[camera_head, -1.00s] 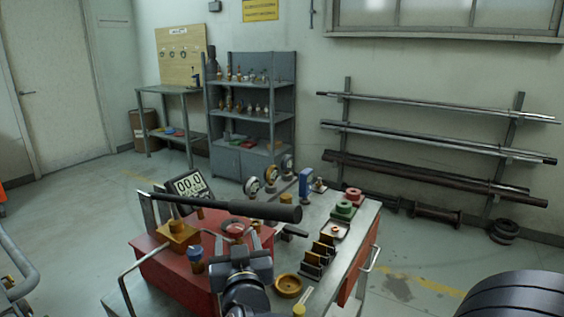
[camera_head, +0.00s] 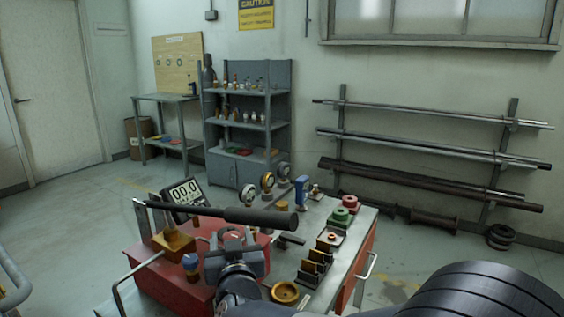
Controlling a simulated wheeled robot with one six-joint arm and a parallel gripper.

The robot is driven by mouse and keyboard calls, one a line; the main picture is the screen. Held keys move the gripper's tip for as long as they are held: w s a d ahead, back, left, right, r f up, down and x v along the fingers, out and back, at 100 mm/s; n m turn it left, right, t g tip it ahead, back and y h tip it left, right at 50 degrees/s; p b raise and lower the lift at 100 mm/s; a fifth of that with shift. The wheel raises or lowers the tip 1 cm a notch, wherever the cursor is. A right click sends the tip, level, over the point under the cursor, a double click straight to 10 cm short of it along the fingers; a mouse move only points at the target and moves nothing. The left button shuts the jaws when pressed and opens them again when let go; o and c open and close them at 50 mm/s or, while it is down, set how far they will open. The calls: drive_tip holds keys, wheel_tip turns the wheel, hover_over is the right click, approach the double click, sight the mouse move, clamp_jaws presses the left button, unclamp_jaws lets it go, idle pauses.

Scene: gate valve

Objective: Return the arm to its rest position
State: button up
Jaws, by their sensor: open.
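My gripper (camera_head: 236,242) is in the lower middle of the head view, seen from behind. Its dark jaws are apart and it holds nothing that I can see. It is over or in front of the red box (camera_head: 170,284) on the cart; I cannot tell the exact height. Part of a red round thing (camera_head: 232,232) shows just beyond the jaws, and the gripper hides some of it. My dark ribbed arm link fills the lower right corner.
A long black-gripped bar (camera_head: 245,215) lies across above the red box, close to my gripper. A brass dish (camera_head: 285,292), slotted holders (camera_head: 314,267), gauges (camera_head: 267,181) and a display (camera_head: 186,193) crowd the cart. Open floor lies left; a pipe rack (camera_head: 430,165) stands at right.

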drive_tip(key=p+v, duration=0.1)
drive_tip(key=v, duration=0.9)
drive_tip(key=b+x, duration=0.1)
drive_tip(key=x, duration=1)
drive_tip(key=shift+d+f, duration=0.1)
drive_tip(key=shift+s+f+y+b, duration=0.15)
drive_tip(key=shift+y+b, duration=0.15)
drive_tip(key=shift+b, duration=0.45)
drive_tip(key=shift+s+d+n+y, duration=0.1)
drive_tip(key=shift+n+y, duration=0.2)
drive_tip(key=shift+n, duration=0.1)
drive_tip(key=shift+r+n+g+y+b, duration=0.2)
drive_tip(key=shift+n+g+y+b, duration=0.1)
drive_tip(key=shift+y+b, duration=0.15)
drive_tip(key=shift+r+n+g+y, duration=0.1)
drive_tip(key=shift+n+g+y, duration=0.4)
drive_tip(key=shift+n+y, duration=0.4)
drive_tip(key=n+g+y+p, duration=0.1)
drive_tip(key=y+p, duration=0.2)
drive_tip(key=p, duration=0.1)
drive_tip(key=shift+r+n+g+p, duration=0.15)
drive_tip(key=shift+n+g+p, duration=0.25)
